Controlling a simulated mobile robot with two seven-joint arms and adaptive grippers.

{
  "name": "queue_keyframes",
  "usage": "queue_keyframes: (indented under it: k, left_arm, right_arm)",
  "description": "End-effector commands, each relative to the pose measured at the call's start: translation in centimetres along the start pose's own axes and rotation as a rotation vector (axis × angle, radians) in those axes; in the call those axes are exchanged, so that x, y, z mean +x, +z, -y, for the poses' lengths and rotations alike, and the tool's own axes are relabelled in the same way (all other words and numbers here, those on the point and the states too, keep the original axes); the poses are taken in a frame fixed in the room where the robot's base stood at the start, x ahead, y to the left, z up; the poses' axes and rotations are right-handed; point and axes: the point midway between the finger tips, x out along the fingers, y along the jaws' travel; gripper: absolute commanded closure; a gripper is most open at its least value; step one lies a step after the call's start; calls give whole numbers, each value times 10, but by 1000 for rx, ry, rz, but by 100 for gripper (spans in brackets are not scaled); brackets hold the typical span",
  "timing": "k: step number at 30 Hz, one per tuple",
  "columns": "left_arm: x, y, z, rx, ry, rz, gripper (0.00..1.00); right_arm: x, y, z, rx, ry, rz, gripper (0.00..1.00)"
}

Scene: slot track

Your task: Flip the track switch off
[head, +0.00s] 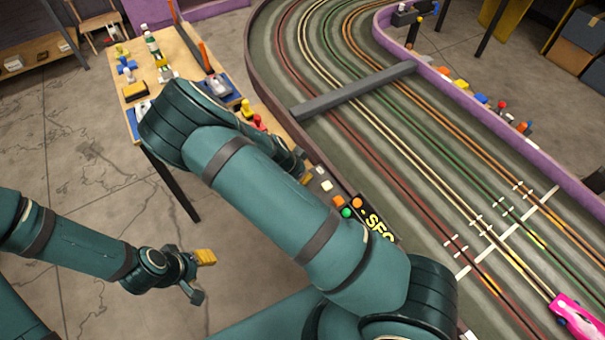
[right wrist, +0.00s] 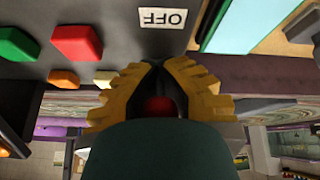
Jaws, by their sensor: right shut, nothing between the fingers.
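A white OFF label (right wrist: 163,17), upside down, lies on a dark panel (right wrist: 120,20) in the right wrist view. My right gripper (right wrist: 155,68) is shut close to this label, its yellow fingertips together. A dark part with a red end (right wrist: 158,108) shows in the gap between the fingers. It may be the switch lever; the fingers hide much of it, and I cannot tell its position or whether they touch it. In the head view my right arm hides most of the panel and the gripper. My left gripper (head: 197,276) is open and empty over the floor.
Red (right wrist: 77,42) and green (right wrist: 15,45) buttons sit beside the label. A wooden table (head: 180,52) with small items stands at upper left. The slot track (head: 400,150) fills the right, with a grey bridge (head: 352,90) and a pink car (head: 577,318). Floor at left is open.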

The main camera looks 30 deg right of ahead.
Motion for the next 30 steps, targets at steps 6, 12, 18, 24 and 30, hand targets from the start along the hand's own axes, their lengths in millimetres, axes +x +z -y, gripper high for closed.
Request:
queue_keyframes:
  k: [6,12,18,24,30]
  left_arm:
    - [0,0,0,0,0,0,53]
    - [0,0,0,0,0,0,53]
    - [0,0,0,0,0,0,53]
    - [0,0,0,0,0,0,53]
    - [0,0,0,0,0,0,53]
  right_arm:
    - [0,-1,1,1,-3,-2,85]
    - [0,-1,0,0,-1,0,62]
    - [-2,0,0,-1,-1,0,62]
    - [-25,0,1,-1,-4,0,62]
    - [-66,0,1,-2,-6,0,62]
